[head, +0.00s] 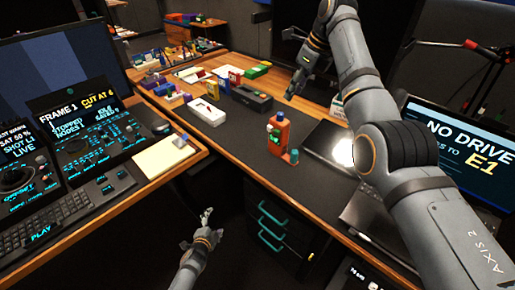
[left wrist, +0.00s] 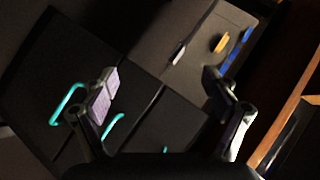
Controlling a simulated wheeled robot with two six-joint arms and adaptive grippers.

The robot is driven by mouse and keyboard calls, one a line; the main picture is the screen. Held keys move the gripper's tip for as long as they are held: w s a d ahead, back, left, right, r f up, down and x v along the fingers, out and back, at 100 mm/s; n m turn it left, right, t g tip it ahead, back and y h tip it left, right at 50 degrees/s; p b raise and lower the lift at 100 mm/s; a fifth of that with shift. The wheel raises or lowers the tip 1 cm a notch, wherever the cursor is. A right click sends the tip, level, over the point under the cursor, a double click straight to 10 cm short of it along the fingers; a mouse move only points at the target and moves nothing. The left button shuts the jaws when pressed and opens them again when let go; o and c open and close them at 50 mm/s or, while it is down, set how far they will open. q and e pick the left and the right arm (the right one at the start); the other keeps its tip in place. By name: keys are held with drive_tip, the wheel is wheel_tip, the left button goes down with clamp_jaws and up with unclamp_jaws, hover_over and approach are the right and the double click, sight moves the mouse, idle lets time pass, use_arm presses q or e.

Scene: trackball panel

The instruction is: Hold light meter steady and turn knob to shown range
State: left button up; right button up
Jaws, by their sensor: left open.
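An orange upright device (head: 279,136), which looks like the light meter, stands on the dark mat of the middle desk. A small teal piece (head: 294,157) is at its lower right. The knob and shown range are too small to make out. My left gripper (head: 201,222) is open and empty, low in front of the desk and well short of the device. Its spread fingers also show in the left wrist view (left wrist: 163,88), with nothing between them. My right gripper (head: 297,84) hangs above the desk behind the device, apart from it; its jaw opening is unclear.
A drawer unit (head: 270,215) with teal handles sits under the desk. Small boxes and a dark case (head: 251,98) lie farther back. A screen reading "NO DRIVE" and "E1" (head: 465,148) stands at right. A keyboard (head: 62,212) and consoles fill the left desk.

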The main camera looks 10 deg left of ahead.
use_arm(q)
drive_tip(key=w+d+r+m+t+h, duration=0.1)
drive_tip(key=w+d+r+m+t, duration=0.2)
drive_tip(key=r, duration=0.6)
drive_tip(key=w+r+m+t+h, duration=0.1)
drive_tip(key=w+r+m, duration=0.35)
drive_tip(key=r, duration=0.45)
drive_tip(key=w+d+r+m+t+h, duration=0.1)
drive_tip(key=w+d+r+m+t, duration=0.2)
drive_tip(key=r, duration=0.6)
drive_tip(key=d+r+m+h, duration=0.35)
drive_tip(key=r+m, duration=0.35)
drive_tip(key=r, duration=0.3)
drive_tip(key=d+r+m+h, duration=0.2)
drive_tip(key=r+m+h, duration=0.2)
drive_tip(key=r+m, duration=0.45)
drive_tip(key=d+f+m+g, duration=0.2)
drive_tip(key=m+g, duration=0.3)
approach(275, 137)
drive_tip(key=shift+w+d+h, duration=0.2)
drive_tip(key=shift+w+h, duration=0.25)
drive_tip(key=shift+w, duration=0.5)
drive_tip(key=shift+d+f, duration=0.15)
drive_tip(key=x, duration=1)
drive_tip(key=shift+d+f, duration=0.15)
drive_tip(key=shift+f, duration=0.05)
drive_tip(key=shift+c, duration=0.3)
